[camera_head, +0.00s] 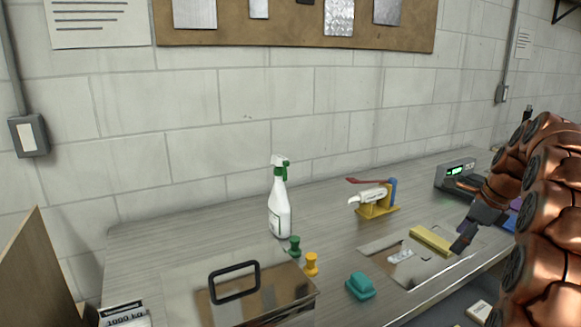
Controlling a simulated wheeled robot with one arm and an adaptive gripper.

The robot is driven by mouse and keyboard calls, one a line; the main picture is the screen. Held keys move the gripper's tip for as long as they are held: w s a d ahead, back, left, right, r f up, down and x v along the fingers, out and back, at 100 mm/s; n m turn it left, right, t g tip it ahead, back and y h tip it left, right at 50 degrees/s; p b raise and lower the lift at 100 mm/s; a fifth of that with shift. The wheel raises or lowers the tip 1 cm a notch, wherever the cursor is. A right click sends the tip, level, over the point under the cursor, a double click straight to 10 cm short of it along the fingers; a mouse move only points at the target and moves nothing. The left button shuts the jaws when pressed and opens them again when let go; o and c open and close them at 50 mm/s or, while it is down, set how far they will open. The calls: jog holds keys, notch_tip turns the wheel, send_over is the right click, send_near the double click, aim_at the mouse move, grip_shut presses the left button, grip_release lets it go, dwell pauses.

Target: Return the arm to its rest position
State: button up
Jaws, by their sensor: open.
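My copper-coloured arm (548,210) fills the right side of the head view, bent over the bench. My dark gripper (463,240) points down at the arm's end, near the right end of a yellow bar (431,241). The gripper is open and seems to hold nothing; its fingertips are small and partly merged in view. Whether it touches the bar or the plate cannot be told. The bar lies on a flat metal plate (384,247) with small pieces on it.
The grey bench (170,245) carries a spray bottle (280,208), a yellow-blue tool (374,199), a teal block (360,286), green (295,246) and yellow (311,264) knobs, a handled metal box (289,296) and a green-display device (455,174). A block wall stands behind.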

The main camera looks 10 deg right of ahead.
jog(key=s+a+n+g+p, duration=0.1)
jog(key=s+a+n, duration=0.25)
jog(key=a, duration=0.45)
jog(key=s+a+n+g+p, duration=0.1)
jog(key=s+a+n, duration=0.1)
jog(key=a+n, duration=0.5)
jog(key=s+a+n+g, duration=0.1)
jog(key=s+a+n, duration=0.2)
jog(key=a, duration=0.7)
jog(key=s+a+f+n, duration=0.2)
jog(key=s+a+n, duration=0.1)
jog(key=s, duration=0.4)
jog(key=s+a+f+n+g+h+p, duration=0.1)
jog(key=s+a+f+n, duration=0.1)
jog(key=s+n, duration=0.4)
jog(key=s+a+f+n+g+h+p, duration=0.1)
jog(key=s+a+n, duration=0.3)
jog(key=s, duration=0.4)
jog(key=shift+s+a+f+n, duration=0.35)
jog(key=shift+f+n, duration=0.3)
jog(key=shift+f, duration=0.25)
